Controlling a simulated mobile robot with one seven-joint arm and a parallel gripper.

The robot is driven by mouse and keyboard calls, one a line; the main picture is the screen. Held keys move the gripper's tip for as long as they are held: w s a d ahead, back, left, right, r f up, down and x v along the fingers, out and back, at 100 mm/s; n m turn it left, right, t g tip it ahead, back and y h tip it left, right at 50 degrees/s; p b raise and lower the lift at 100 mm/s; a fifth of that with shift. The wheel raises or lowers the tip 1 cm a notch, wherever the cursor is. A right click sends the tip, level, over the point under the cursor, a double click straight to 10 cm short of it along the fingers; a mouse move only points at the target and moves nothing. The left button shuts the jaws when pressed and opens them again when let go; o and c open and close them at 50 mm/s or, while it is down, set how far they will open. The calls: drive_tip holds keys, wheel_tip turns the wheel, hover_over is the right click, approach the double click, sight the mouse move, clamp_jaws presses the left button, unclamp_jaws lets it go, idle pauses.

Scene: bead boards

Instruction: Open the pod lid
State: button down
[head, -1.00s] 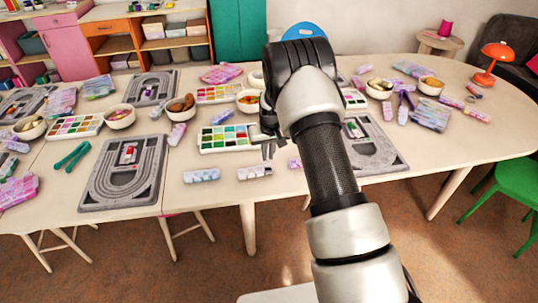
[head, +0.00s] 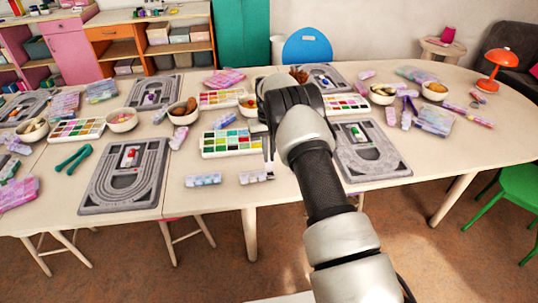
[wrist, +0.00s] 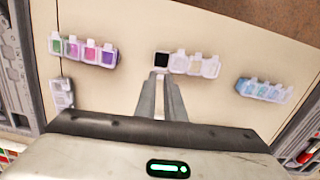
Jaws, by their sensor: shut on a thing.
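A small pod (wrist: 197,66), a row of whitish lidded cells, lies on the table near its front edge. It also shows in the head view (head: 250,177). The cell at its end (wrist: 161,60) has a dark square top, while the others are pale. My gripper (wrist: 160,74) points down at this end cell, its fingertips close together at the cell's near edge in the wrist view. It is shut on the pod lid there; the gripped part is mostly hidden between the tips. In the head view my gripper (head: 269,175) is at the pod's right end.
A bluish pod (wrist: 264,90) and a pod with green, pink and purple cells (wrist: 84,49) lie on either side. A smaller pale pod (wrist: 61,93) is near the left board. In the head view, a paint-coloured bead tray (head: 232,143) and grey bead boards (head: 95,190) lie around.

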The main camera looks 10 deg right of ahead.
drive_tip(key=shift+s+f, duration=0.1)
drive_tip(key=shift+f, duration=0.05)
drive_tip(key=c, duration=2.1)
unclamp_jaws()
wheel_tip(320, 180, up, 18)
drive_tip(key=p, duration=0.1)
drive_tip(key=shift+w+f, duration=0.25)
drive_tip(key=shift+w, duration=0.2)
